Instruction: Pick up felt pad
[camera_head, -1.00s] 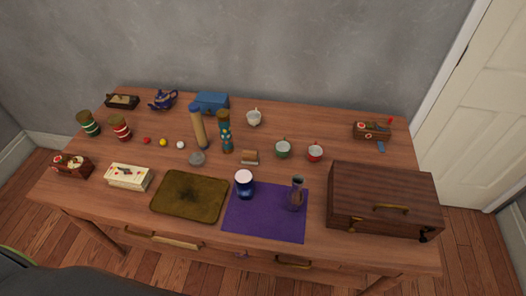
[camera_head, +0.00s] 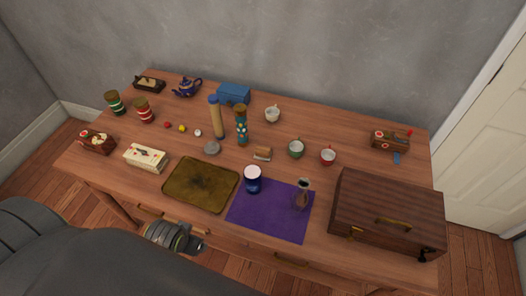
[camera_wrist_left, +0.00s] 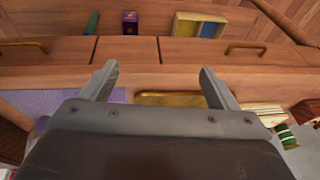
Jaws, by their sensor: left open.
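I cannot tell for certain which thing is the felt pad. A small grey round disc (camera_head: 211,147) lies mid-table in the head view, and a small brown block with a pale side (camera_head: 262,153) lies to its right. Both are small in the picture. My left gripper (camera_wrist_left: 157,68) is open and empty in the wrist view. In the head view my left wrist (camera_head: 175,237) is at the table's front edge, apart from both things. My right gripper is not in view.
An olive mat (camera_head: 201,185) and a purple cloth (camera_head: 262,222) lie at the front, with a dark blue jar (camera_head: 252,180) and a glass vase (camera_head: 302,196). A wooden case (camera_head: 387,210) fills the right. Tall cylinders (camera_head: 215,117) stand near the disc.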

